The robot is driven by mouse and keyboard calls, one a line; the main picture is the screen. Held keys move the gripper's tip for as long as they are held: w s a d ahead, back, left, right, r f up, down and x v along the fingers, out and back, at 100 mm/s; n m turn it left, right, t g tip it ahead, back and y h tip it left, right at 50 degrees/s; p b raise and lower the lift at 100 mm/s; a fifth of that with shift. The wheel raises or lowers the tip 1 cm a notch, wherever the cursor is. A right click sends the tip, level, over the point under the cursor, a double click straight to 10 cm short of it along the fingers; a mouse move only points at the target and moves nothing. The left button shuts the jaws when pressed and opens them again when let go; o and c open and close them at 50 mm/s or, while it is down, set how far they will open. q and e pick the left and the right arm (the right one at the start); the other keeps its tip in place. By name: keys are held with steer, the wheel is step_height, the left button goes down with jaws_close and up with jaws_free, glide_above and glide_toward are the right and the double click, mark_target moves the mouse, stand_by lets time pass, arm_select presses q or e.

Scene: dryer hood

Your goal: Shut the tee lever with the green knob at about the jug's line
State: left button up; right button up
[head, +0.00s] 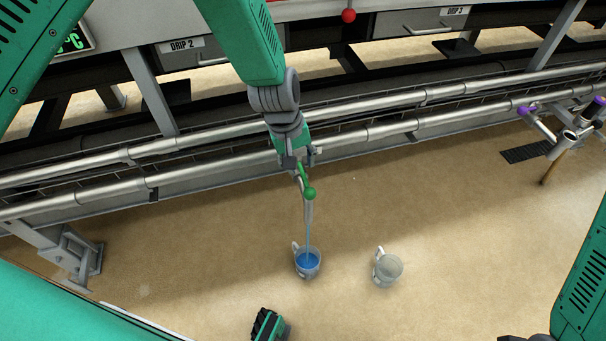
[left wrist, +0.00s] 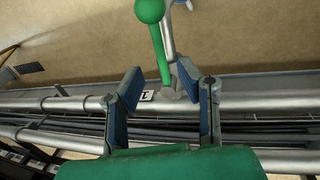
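The tee lever is a green bar with a round green knob (head: 309,192), above a thin blue stream that falls into a white jug (head: 300,272) holding blue liquid. My left gripper (head: 299,160) is at the lever's upper end, behind the knob. In the left wrist view its two fingers (left wrist: 165,98) are spread apart, with the green lever (left wrist: 160,45) and its knob (left wrist: 150,9) ahead of the gap. The lever's lower end lies close to the gap; I cannot tell whether a finger touches it.
A second white jug (head: 387,267) stands on the floor right of the first. Long silver pipes (head: 420,122) run behind the lever. A pipe fitting with purple ends (head: 565,132) is at the right. The floor between is mostly clear.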

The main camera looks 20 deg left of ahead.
mark_target(303, 174)
arm_select(q)
steer(key=f, duration=0.2)
steer(key=shift+w+d+f+b, duration=0.1)
steer(key=shift+d+f+b, duration=0.2)
steer(key=shift+f+b, duration=0.05)
steer(key=shift+f, duration=0.3)
steer(key=shift+w+a+f, duration=0.1)
steer(key=shift+f, duration=0.1)
jaws_close()
